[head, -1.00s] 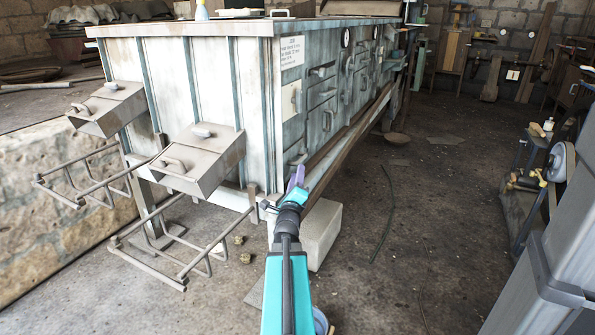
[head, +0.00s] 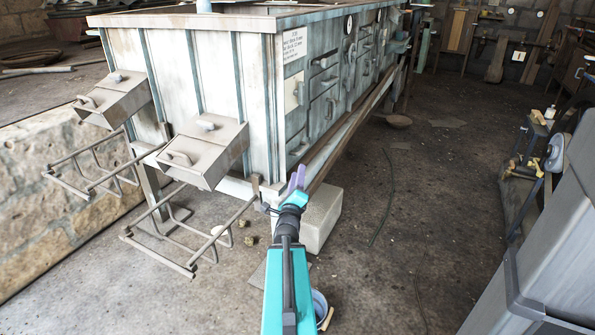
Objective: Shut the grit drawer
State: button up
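A worn pale-green metal cabinet (head: 225,95) stands at the left. Its long side carries several small drawers and doors (head: 322,108) with handles, seen at a steep angle. I cannot tell which is the grit drawer or how far any stands out; the label plate (head: 294,45) is too small to read. Two tilted metal boxes with handles, a near one (head: 218,160) and a far one (head: 118,95), stick out of the end face. My gripper (head: 298,178), with purple fingers, shows in front of the cabinet's lower near corner. Its finger gap is too small to judge.
Two bar frames, near (head: 185,268) and far (head: 62,180), jut out below the boxes. A pale block (head: 320,222) sits under the cabinet's corner. A thin hose (head: 388,200) lies on the open floor right of the cabinet. A machine (head: 550,155) and grey casing (head: 540,260) bound the right.

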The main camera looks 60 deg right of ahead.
jog(key=shift+s+a+p, duration=0.2)
jog(key=shift+a+p, duration=0.5)
jog(key=shift+p, duration=1.6)
jog(key=shift+a+f+p, duration=0.15)
jog(key=shift+a+p, duration=0.05)
jog(key=shift+p, duration=0.2)
jog(key=shift+s, duration=0.1)
